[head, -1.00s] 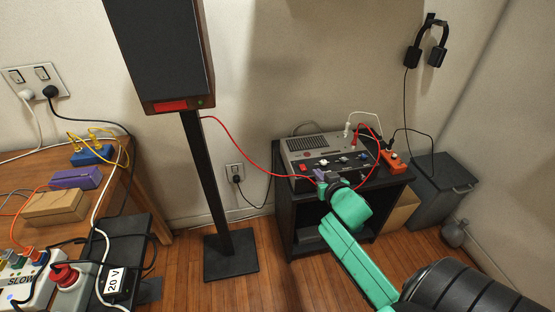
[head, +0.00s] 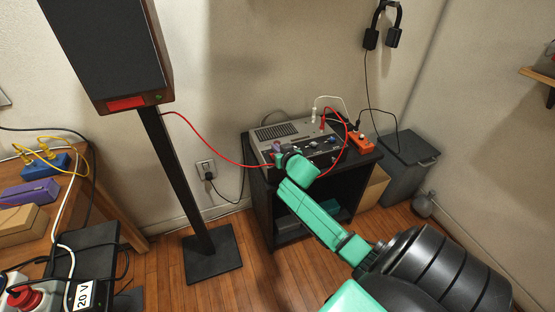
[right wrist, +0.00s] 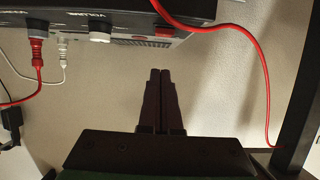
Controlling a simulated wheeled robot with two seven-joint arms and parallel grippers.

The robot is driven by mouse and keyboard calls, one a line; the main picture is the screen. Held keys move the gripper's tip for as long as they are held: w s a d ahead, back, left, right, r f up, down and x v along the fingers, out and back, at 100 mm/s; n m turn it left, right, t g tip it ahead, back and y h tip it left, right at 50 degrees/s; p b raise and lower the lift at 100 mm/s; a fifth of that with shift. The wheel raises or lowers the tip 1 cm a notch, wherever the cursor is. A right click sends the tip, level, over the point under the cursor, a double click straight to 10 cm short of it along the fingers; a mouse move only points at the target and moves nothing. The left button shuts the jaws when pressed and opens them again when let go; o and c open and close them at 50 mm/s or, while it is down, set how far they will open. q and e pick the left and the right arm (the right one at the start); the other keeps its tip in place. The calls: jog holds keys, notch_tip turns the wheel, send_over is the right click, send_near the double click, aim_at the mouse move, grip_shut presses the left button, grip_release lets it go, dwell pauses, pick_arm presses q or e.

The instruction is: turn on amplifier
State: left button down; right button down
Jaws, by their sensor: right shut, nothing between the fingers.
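The amplifier (head: 278,132) is a grey box with a vented top and a dark front panel with knobs. It stands on a black shelf unit (head: 257,200). In the right wrist view its dark panel (right wrist: 120,12) shows upside down at the upper left, with a white knob (right wrist: 100,37) and a small red part (right wrist: 168,33). My right gripper (head: 277,158) is at the amplifier's front left corner and hides part of the panel. In the right wrist view its fingers (right wrist: 160,74) are shut and empty, apart from the red part. Contact cannot be told. My left gripper is out of view.
A red cable (head: 220,147) runs from the tall speaker (head: 105,45) to the amplifier, close to my gripper. An orange box (head: 360,141) with plugs sits at the amplifier's right. A dark bin (head: 405,170) stands further right. A cluttered wooden table is at left.

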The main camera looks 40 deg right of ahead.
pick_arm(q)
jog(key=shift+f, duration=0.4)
pick_arm(e)
jog(key=shift+s+a+f, duration=0.1)
jog(key=shift+s+f, duration=0.1)
jog(key=shift+f, duration=0.65)
jog(key=shift+s+a+f, duration=0.1)
jog(key=shift+s+f, duration=0.05)
jog(key=shift+f, duration=0.65)
